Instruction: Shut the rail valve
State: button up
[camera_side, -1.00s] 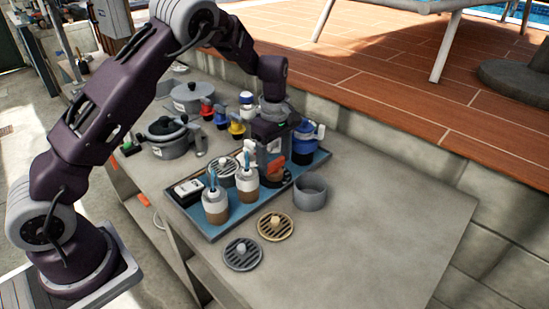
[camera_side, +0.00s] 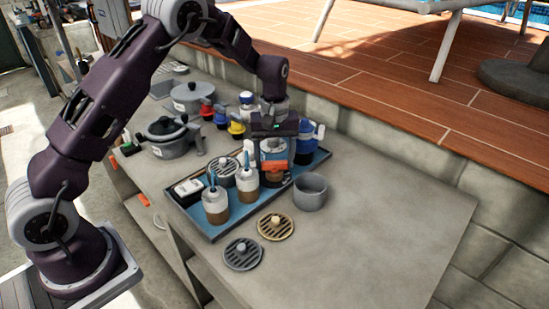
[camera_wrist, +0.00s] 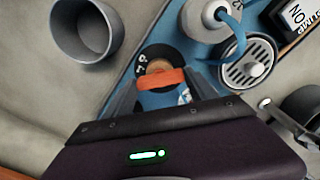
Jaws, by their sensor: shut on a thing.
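The rail valve shows as an orange bar handle (camera_wrist: 159,79) over a round dark dial with white marks (camera_wrist: 157,56) in the wrist view. My gripper (camera_wrist: 160,86) is shut on the handle, with one finger at each end of it. In the side view the orange handle (camera_side: 273,164) lies crosswise below my gripper (camera_side: 273,153), at the right part of the blue tray (camera_side: 212,232). The fingers hide some of the valve body, and its pipe connection cannot be made out.
A grey open cup (camera_side: 310,191) stands close to the right of the valve. Two slotted discs (camera_side: 275,226) (camera_side: 242,253) lie in front. The bench's right side is clear.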

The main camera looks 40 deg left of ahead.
aim_at(274, 162)
jog(key=m, duration=0.5)
jog(key=shift+m, duration=0.3)
jog(key=m, duration=0.4)
jog(key=shift+m, duration=0.3)
jog(key=o, duration=1.4)
jog(key=shift+c, duration=0.2)
notch_tip(274, 162, up, 7)
jog(key=shift+r, duration=0.1)
